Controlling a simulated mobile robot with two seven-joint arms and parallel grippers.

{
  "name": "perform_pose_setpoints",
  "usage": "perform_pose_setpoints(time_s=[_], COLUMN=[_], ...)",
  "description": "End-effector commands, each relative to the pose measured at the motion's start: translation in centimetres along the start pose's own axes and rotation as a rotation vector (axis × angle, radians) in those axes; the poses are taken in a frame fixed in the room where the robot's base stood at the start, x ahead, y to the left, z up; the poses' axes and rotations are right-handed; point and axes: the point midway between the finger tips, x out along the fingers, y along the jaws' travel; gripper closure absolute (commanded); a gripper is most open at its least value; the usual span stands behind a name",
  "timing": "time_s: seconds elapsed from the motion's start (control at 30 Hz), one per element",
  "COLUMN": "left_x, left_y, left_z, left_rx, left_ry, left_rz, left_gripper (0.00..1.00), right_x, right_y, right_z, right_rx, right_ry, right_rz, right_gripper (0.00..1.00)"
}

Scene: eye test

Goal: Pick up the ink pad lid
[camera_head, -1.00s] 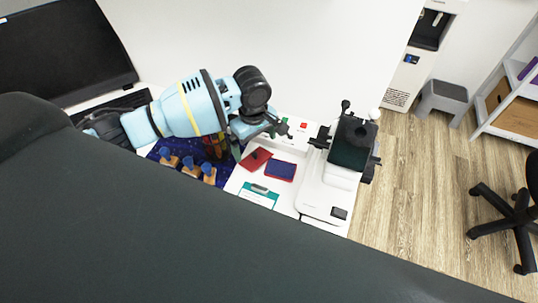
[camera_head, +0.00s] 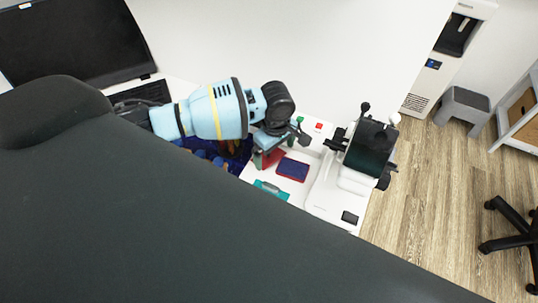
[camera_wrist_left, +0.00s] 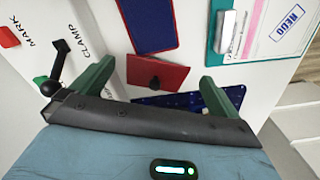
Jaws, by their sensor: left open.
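The ink pad lid (camera_wrist_left: 157,77) is a flat red plate with a small dark knob, lying on the white work surface. In the head view the red lid (camera_head: 275,157) shows only in part, with my left gripper (camera_head: 278,146) over it. In the left wrist view the green fingers of my left gripper (camera_wrist_left: 157,80) are apart, one on each side of the lid. The gripper is open and empty; I cannot tell its exact height above the lid. The blue ink pad with a red rim (camera_head: 292,169) lies just right of the lid. My right gripper is not in view.
A teal clipboard (camera_wrist_left: 228,48) with paper lies near the pad. A white device with a dark head (camera_head: 368,146) stands to the right. A red button (camera_wrist_left: 9,37) and a black lever (camera_wrist_left: 58,62) sit beside "MARK" and "CLAMP" labels.

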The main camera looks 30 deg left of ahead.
Motion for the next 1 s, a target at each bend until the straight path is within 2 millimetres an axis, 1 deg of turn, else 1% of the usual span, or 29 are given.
perform_pose_setpoints(time_s=[0.03,0.1,0.2,0.3,0.5,0.53,0.57,0.8,1.0], left_x=[1.2,2.2,3.2,3.5,3.5,3.5,3.5,3.5,3.5], left_y=[-0.1,-0.1,0.0,0.0,0.0,0.0,0.0,0.0,0.0], left_z=[0.2,0.3,0.3,0.3,0.3,0.3,0.3,0.3,0.3], left_rx=[0.001,0.0,0.0,0.0,0.0,0.0,0.0,0.0,0.0], left_ry=[-0.001,-0.001,-0.001,-0.001,-0.001,-0.001,-0.001,-0.001,-0.001], left_rz=[-0.007,-0.007,-0.005,-0.004,-0.002,-0.002,-0.002,-0.002,-0.002], left_gripper=[0.0,0.0,0.0,0.0,0.0,0.01,0.05,0.37,0.37], right_x=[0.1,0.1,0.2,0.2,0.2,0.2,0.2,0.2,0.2], right_y=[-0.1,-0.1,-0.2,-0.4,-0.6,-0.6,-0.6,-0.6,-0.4], right_z=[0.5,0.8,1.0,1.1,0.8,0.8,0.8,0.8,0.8], right_rx=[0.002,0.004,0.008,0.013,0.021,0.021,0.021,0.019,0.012], right_ry=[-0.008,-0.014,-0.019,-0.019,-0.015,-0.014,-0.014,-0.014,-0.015], right_rz=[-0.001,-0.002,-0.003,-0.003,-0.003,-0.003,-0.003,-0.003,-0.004], right_gripper=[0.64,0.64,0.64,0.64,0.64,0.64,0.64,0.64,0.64])
